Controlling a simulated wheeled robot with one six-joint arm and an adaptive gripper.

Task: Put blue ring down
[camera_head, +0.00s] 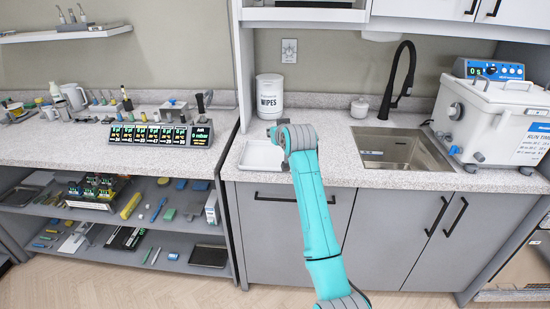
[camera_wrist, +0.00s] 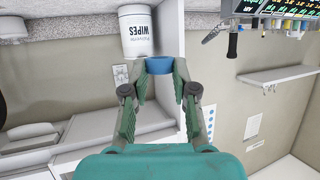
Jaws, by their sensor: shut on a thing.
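The blue ring (camera_wrist: 160,65) shows in the wrist view between my fingertips. My gripper (camera_wrist: 160,75) is shut on it, with one finger at each side. The wrist view is turned upside down, and the white WIPES tub (camera_wrist: 137,32) appears just beyond the ring. In the head view my teal arm reaches over the counter (camera_head: 340,172), its end near a shallow white tray (camera_head: 262,155). There, the ring and my fingers are hidden behind the arm, so I cannot tell the ring's height above the counter.
The WIPES tub stands at the counter's back (camera_head: 269,96). Right of my arm are a sink (camera_head: 395,165), a black faucet (camera_head: 398,80) and a white machine (camera_head: 495,110). A black display box (camera_head: 160,135) and several tools occupy the left counter. Bare counter lies in front of the sink.

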